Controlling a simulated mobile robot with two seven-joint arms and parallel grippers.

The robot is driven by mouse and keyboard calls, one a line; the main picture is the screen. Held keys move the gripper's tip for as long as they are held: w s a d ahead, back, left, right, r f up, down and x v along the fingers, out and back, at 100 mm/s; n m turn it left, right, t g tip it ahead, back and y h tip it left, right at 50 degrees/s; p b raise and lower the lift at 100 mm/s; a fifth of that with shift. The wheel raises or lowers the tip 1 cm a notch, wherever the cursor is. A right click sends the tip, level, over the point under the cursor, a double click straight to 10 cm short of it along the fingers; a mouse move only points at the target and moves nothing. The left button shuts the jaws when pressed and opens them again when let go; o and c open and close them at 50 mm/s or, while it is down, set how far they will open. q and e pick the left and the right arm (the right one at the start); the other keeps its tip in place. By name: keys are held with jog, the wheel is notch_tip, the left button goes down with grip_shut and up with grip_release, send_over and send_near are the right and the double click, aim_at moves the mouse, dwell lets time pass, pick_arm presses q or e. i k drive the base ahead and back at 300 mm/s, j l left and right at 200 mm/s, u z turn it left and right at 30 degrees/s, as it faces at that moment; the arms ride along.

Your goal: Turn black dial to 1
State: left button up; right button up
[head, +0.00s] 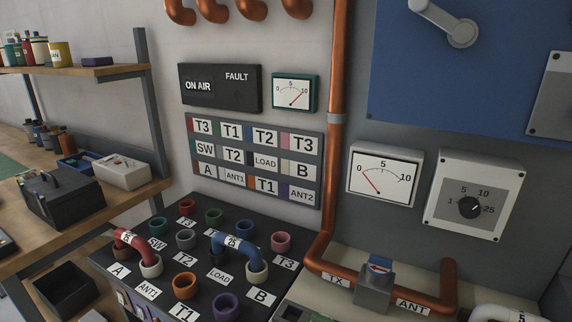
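The black dial (470,207) is a round knob on a white square panel (476,228) at the right of the head view. Around it are the marks 1, 5, 10 and 25, with 1 at its left and 25 at its right. A small light mark on the knob seems to face the 25 side, but it is too small to be sure. Neither of my grippers shows in the view, and nothing touches the dial.
A white meter (383,177) is left of the dial panel, its needle near 0. A copper pipe (340,120) runs down the wall and along below, through a grey block (374,288). A black patch box (205,262) with coloured sockets stands left. The space before the dial looks clear.

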aim_at(470, 206)
jog(key=z, duration=1.3)
